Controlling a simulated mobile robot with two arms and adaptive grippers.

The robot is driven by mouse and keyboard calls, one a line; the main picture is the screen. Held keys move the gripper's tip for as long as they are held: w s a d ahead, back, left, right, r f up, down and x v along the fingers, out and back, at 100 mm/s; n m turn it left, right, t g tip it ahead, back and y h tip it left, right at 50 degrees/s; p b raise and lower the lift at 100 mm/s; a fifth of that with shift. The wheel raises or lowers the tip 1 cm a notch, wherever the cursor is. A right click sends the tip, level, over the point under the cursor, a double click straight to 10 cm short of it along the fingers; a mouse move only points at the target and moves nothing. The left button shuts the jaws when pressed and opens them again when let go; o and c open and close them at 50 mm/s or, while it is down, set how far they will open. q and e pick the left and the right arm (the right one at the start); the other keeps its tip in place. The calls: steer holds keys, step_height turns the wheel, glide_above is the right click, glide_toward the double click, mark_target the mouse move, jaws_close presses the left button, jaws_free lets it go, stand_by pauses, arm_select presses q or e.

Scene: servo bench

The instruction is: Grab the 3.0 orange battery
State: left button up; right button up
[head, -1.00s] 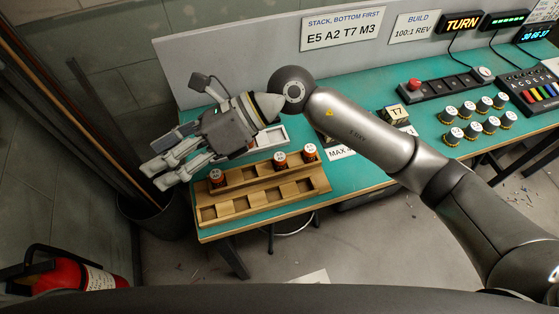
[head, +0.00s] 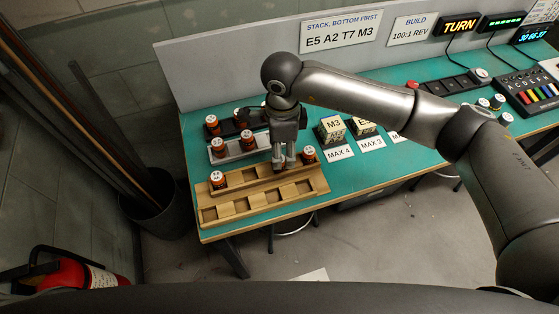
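Several orange batteries with white tops stand on the left of the bench; their numbers are too small to read, so I cannot tell which is 3.0. One (head: 217,180) is at the left of the wooden rack (head: 235,208) and one (head: 309,155) at its right. Two more, one left (head: 217,147) and one right (head: 248,141), stand in a grey tray (head: 232,156). Others, including one (head: 212,125), are behind it. My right gripper (head: 284,166) points down over the rack's back row, just left of its right battery. Its fingers hide that spot and whatever is between them. My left gripper is out of view.
An M3 cube (head: 332,130) and a cube beside it (head: 362,127) stand right of the gripper, behind MAX cards (head: 340,153). The rack's front row is empty. My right arm crosses over the bench and hides part of its right side.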

steer(key=shift+a+f, duration=0.1)
steer(key=shift+f, duration=0.2)
steer(key=f+p, duration=0.1)
steer(key=f, duration=0.1)
steer(key=f+p, duration=0.1)
steer(key=f, duration=0.1)
steer(key=shift+w+a+f+p, duration=0.1)
steer(key=shift+w+a+p, duration=0.1)
steer(key=shift+w+p, duration=0.15)
steer(key=shift+f, duration=0.3)
jaws_close()
steer(key=shift+r, duration=0.15)
